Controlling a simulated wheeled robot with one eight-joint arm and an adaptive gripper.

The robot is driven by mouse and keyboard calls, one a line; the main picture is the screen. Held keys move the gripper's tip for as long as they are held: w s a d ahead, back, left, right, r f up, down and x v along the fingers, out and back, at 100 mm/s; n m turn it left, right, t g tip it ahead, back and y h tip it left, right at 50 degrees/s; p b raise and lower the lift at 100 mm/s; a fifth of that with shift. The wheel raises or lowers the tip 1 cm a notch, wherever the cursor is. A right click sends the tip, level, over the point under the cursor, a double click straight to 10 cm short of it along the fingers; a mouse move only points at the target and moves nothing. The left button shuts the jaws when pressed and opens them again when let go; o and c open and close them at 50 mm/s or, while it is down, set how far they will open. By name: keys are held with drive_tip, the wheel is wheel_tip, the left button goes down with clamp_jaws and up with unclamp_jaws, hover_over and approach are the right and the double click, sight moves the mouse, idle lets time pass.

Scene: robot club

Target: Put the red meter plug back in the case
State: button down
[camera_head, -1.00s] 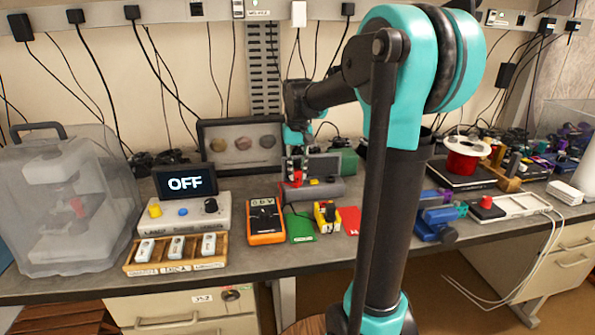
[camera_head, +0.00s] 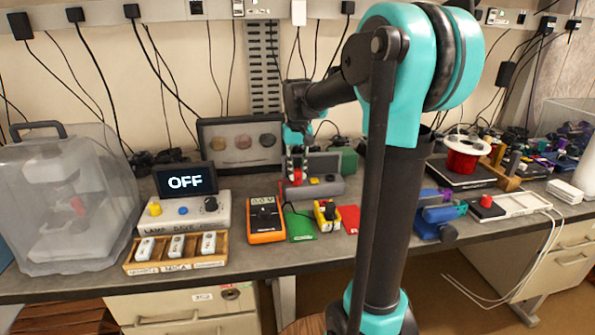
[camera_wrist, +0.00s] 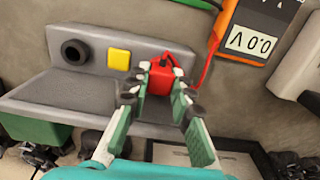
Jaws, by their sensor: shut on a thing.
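The red meter plug (camera_wrist: 160,78) is between the fingers of my gripper (camera_wrist: 158,94), which is shut on it. A red lead runs from the plug toward the orange meter (camera_wrist: 262,30), whose display reads 0.0 V. The plug is at the grey stepped case (camera_wrist: 82,92), in line with its yellow button (camera_wrist: 118,60) and black knob (camera_wrist: 75,52). I cannot tell whether the plug touches the case or is seated. In the head view, my gripper (camera_head: 296,176) hides part of the grey case (camera_head: 328,186), and the meter (camera_head: 266,219) lies in front of it.
A green card (camera_head: 299,227), a yellow block (camera_head: 326,215) and a red card (camera_head: 349,219) lie in front. A lamp box (camera_head: 184,216) with an OFF screen stands left. A dark framed panel (camera_head: 210,150) stands behind. My arm hides some of the bench right of centre.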

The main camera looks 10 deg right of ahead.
drive_tip(key=c, duration=1.3)
unclamp_jaws()
drive_tip(key=shift+o, duration=0.2)
